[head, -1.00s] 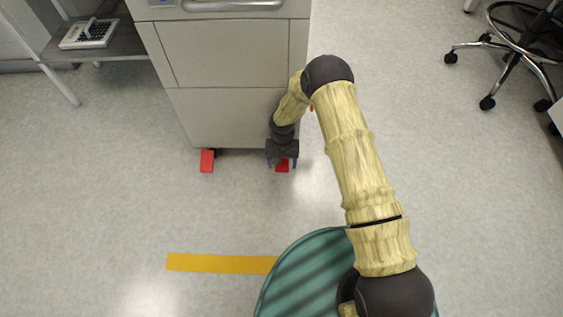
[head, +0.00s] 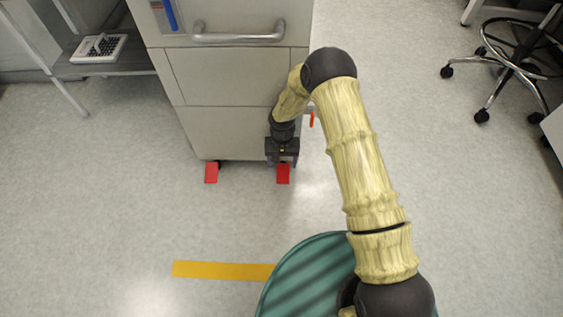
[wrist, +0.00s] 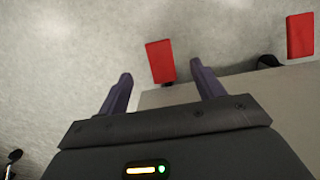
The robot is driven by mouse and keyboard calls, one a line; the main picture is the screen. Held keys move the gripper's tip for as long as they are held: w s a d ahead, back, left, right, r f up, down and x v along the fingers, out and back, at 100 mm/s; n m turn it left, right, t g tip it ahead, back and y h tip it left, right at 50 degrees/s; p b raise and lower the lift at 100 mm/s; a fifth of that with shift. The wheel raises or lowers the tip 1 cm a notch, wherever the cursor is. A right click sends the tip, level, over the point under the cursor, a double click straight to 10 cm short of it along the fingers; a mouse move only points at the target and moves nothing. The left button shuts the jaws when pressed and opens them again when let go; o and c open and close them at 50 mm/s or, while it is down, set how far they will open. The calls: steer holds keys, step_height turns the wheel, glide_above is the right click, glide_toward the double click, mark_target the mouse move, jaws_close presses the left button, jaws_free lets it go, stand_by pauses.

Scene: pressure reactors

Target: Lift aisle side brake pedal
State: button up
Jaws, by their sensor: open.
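Two red brake pedals stick out at the foot of a grey cabinet (head: 225,130): a left one (head: 211,173) and a right one (head: 283,174). My gripper (head: 283,164) is open and empty, pointing down at the cabinet's front lower right corner, right by the right pedal. In the wrist view the right pedal (wrist: 160,61) shows just beyond and between my fingertips (wrist: 161,75), nearer the right-hand finger in that picture. I cannot tell whether they touch. The left pedal shows there too (wrist: 300,35), at the upper right. Part of the right pedal is hidden by my gripper in the head view.
Another small red part (head: 311,120) shows at the cabinet's right side. A shelf with a white tray (head: 99,48) stands at the left, a wheeled chair (head: 510,70) at the right. A yellow strip (head: 222,271) lies on open floor.

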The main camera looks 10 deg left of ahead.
steer(key=s+d+r+t+p, duration=0.1)
steer(key=d+r+p, duration=0.45)
steer(key=r, duration=0.75)
steer(key=d+r+t+p, duration=0.1)
steer(key=d+r+p, duration=0.1)
steer(key=d+r, duration=0.9)
steer(key=s+d+r+m+t+p, duration=0.1)
steer(key=s+d+r+p, duration=0.2)
steer(key=s+r, duration=0.4)
steer(key=s+d+r+t+p, duration=0.1)
steer(key=s+d+r, duration=0.4)
steer(key=r, duration=0.8)
steer(key=shift+s+r+m+p, duration=0.4)
steer(key=shift+s+p, duration=0.45)
steer(key=shift+p, duration=0.05)
